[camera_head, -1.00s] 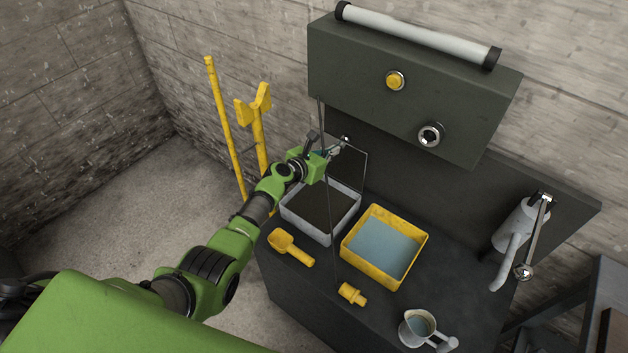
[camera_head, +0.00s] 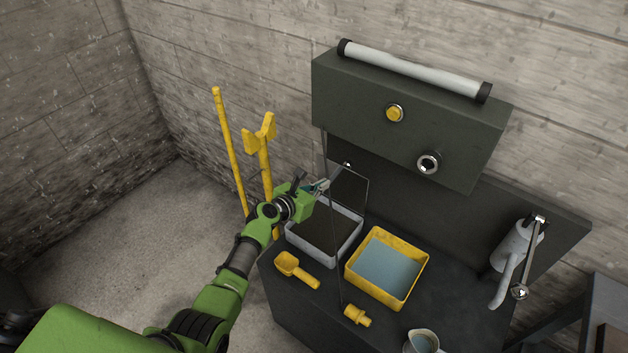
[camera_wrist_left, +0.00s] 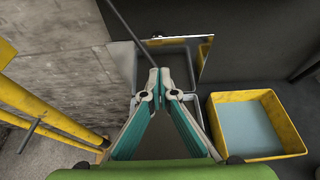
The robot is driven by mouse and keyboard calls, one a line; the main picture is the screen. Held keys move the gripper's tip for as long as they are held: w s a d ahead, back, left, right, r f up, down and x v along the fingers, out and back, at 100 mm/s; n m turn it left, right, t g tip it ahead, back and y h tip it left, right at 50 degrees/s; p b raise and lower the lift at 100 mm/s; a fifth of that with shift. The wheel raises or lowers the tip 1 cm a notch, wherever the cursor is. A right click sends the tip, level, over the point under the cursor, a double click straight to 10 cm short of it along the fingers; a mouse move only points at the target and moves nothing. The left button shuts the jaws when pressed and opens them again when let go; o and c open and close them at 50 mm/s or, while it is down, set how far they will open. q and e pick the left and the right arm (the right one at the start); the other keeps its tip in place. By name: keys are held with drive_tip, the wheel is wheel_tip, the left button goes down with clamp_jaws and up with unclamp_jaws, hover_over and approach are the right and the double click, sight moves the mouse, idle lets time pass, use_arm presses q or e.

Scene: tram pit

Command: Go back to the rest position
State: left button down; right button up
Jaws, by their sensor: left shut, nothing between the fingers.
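My left gripper (camera_head: 322,186) is shut and empty. In the head view it is over the back left part of the grey tray with dark contents (camera_head: 359,231), near a thin wire frame. In the left wrist view its two fingertips (camera_wrist_left: 159,75) meet in front of that tray, which they partly cover. The left arm reaches in from the lower left. My right gripper is not in view.
A yellow tray of bluish liquid (camera_head: 351,277) stands right of the grey tray. A yellow scoop (camera_head: 297,270), a yellow fitting (camera_head: 357,316) and a jug (camera_head: 421,342) are on the dark bench. Yellow poles (camera_head: 229,150) stand left. Floor space (camera_head: 110,235) is clear farther left.

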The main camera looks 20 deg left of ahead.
use_arm(q)
drive_tip(key=s+d+f+m+g+p, duration=0.15)
drive_tip(key=s+m+g, duration=0.45)
drive_tip(key=s+m, duration=1.65)
drive_tip(key=s+a+r+m+g+y, duration=0.25)
drive_tip(key=s+m, duration=0.35)
drive_tip(key=s, duration=0.5)
drive_tip(key=s+a+r+m+g+y, duration=0.1)
drive_tip(key=s+a+r+m+y, duration=0.15)
drive_tip(key=s+m, duration=0.6)
drive_tip(key=s+f+n+g+b, duration=0.1)
drive_tip(key=s+f+b, duration=0.15)
drive_tip(key=f, duration=1.25)
drive_tip(key=s+f+n+b, duration=0.2)
drive_tip(key=f+b, duration=0.1)
drive_tip(key=f, duration=1.2)
drive_tip(key=s+a+f+b, duration=0.1)
drive_tip(key=s+f+b, duration=0.1)
drive_tip(key=s+f, duration=0.6)
drive_tip(key=s+a+f+g+b, duration=0.1)
drive_tip(key=s+f+b, duration=0.1)
drive_tip(key=s+f, duration=0.7)
wheel_tip(320, 180, down, 5)
drive_tip(key=shift+a+f+b, duration=0.1)
drive_tip(key=shift+a+b, duration=0.2)
drive_tip(key=shift+a, duration=0.05)
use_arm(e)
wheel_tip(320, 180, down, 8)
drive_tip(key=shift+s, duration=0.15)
